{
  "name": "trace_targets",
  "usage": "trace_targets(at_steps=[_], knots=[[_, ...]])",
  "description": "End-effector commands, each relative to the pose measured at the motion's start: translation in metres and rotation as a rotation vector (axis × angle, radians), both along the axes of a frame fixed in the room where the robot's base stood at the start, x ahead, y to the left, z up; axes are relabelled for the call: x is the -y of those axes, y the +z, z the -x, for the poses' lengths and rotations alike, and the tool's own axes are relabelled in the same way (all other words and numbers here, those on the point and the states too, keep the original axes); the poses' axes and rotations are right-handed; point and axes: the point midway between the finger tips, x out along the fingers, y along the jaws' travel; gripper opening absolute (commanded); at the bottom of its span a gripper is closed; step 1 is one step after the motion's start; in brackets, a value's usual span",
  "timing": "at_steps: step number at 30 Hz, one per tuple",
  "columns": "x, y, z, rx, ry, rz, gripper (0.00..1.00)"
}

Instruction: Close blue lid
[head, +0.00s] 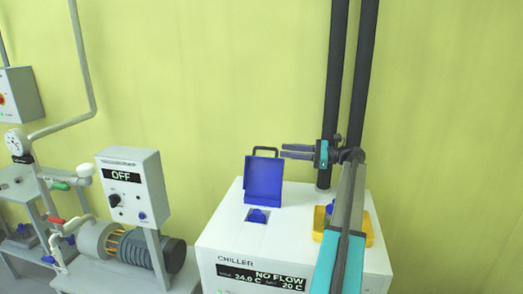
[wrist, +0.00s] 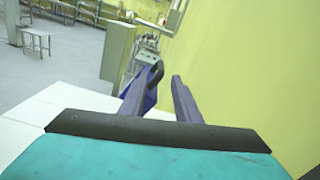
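The blue lid (head: 263,180) stands open, upright at the back of the small opening on top of the white chiller (head: 225,225). A blue cap (head: 257,216) sits in that opening. The lid has a dark loop handle (head: 265,149) on its top edge. My gripper (head: 284,151) is just right of the handle, fingers pointing left and a gap between them. In the wrist view, my gripper (wrist: 163,82) is open; the handle (wrist: 156,74) shows near the left fingertip, with part of the blue lid (wrist: 150,98) behind that finger. I cannot tell whether they touch.
A yellow part (head: 318,225) lies on the chiller's right side, partly behind my arm. The chiller display (head: 262,279) reads NO FLOW. A pump stand with an OFF control box (head: 130,190) is to the left. The yellow-green wall (head: 200,90) is close behind.

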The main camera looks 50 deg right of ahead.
Motion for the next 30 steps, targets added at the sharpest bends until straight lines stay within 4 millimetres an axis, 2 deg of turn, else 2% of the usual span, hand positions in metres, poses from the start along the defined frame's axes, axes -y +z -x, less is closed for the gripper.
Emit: trace_targets(at_steps=[12, 18, 24, 30], knots=[[-0.033, 0.002, -0.052, -0.001, 0.002, -0.001, 0.30], [-0.044, 0.001, -0.072, -0.001, 0.001, 0.001, 0.30], [-0.050, 0.000, -0.081, -0.001, 0.002, 0.001, 0.30], [-0.050, 0.000, -0.082, 0.000, 0.002, 0.000, 0.30]])
